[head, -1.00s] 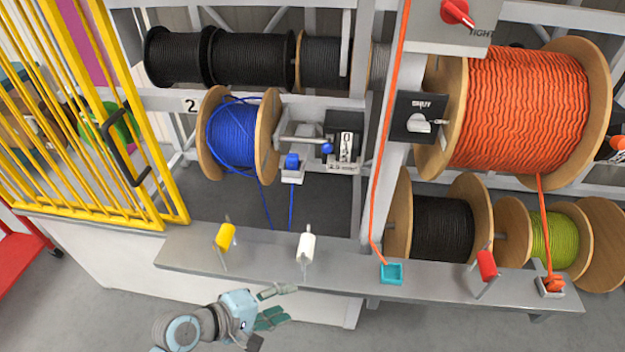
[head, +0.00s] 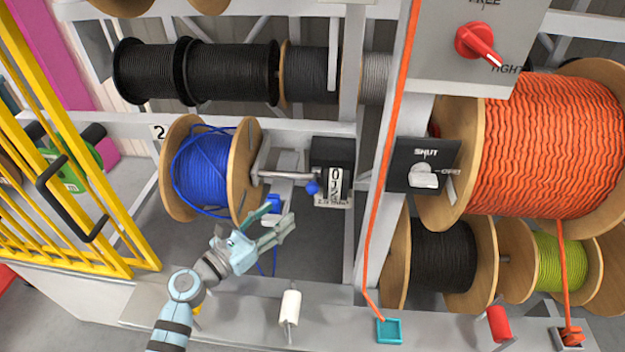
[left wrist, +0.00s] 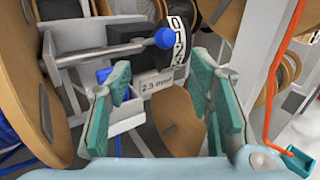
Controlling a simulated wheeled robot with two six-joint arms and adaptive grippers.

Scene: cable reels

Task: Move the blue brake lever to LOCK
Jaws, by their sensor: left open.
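The blue cable reel (head: 205,165) hangs on the rack. Right of it, a blue ball knob (head: 312,187) sits by a numbered dial (head: 335,185); it also shows in the left wrist view (left wrist: 164,38). A small blue block (head: 273,203) sits lower, partly covered by my gripper in the head view. I cannot tell which blue part is the brake lever, and no LOCK mark is readable. My left gripper (head: 283,222) is open and empty, in front of and below these parts. In the left wrist view its fingers (left wrist: 165,90) stand apart, with the knob beyond them. My right gripper is not in view.
A yellow gate (head: 60,210) stands at the left. The front ledge (head: 245,300) carries a white roller (head: 290,307), a red roller (head: 498,323) and a teal guide (head: 389,330). An orange cable runs down the post. A panel with a red knob (head: 475,42) is upper right.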

